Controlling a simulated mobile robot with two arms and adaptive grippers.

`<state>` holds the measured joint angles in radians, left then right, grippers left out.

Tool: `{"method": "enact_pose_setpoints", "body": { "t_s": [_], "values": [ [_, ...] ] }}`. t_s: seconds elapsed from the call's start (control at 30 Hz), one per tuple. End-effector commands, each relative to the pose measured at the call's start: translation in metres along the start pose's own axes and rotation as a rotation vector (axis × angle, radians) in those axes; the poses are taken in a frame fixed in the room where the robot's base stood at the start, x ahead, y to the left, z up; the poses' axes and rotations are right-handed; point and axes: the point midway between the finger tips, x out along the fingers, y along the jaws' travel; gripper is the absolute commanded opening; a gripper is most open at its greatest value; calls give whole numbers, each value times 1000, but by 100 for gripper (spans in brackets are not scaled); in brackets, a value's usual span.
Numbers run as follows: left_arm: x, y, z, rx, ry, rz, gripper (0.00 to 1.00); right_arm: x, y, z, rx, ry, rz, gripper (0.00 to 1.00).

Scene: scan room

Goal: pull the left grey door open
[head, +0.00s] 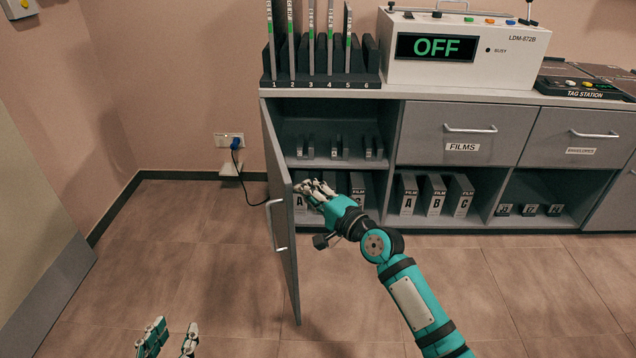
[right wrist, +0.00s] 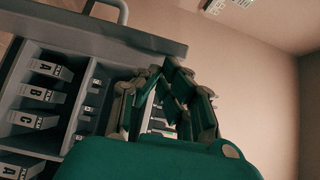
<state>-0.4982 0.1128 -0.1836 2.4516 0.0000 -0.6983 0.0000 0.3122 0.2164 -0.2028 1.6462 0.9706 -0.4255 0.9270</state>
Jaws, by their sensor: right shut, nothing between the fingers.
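The left grey door (head: 281,225) stands swung wide open at the left end of the cabinet, with its white bar handle (head: 272,226) on the outer face. My right gripper (head: 308,188) is shut and empty, on the inner side of the door in front of the opened compartment. Its fingertips are close to the door's inner face; I cannot tell whether they touch it. In the right wrist view the gripper's fingers (right wrist: 165,95) show in the middle. My left gripper (head: 170,338) is low at the bottom left, its two fingers apart, away from the door.
The open compartment holds film boxes on shelves. Beside it are a FILMS drawer (head: 458,136) and another labelled drawer (head: 577,137). A slotted rack (head: 322,80) and a machine reading OFF (head: 465,65) stand on the counter. The floor left of the door is clear.

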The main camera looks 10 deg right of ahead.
Motion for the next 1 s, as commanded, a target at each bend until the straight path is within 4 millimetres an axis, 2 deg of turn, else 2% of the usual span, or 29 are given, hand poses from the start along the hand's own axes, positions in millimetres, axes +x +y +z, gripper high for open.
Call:
{"method": "enact_pose_setpoints", "body": {
  "t_s": [0.27,0.4,0.6,0.8,1.0],
  "values": [
    [-27,-10,62,-2,-367,-22,40,12,-3,27,5,-1,0,0],
    [-51,-13,91,-6,-551,-32,40,19,-3,42,4,-1,0,0],
    [-91,-18,124,-13,-794,-46,40,30,-3,65,3,-2,-1,0],
    [-115,-20,140,-18,-923,-53,40,36,-2,76,1,-2,-1,0],
    [-117,-20,142,-19,-937,-53,40,36,-1,77,-1,-1,-1,0]
  ]
}}
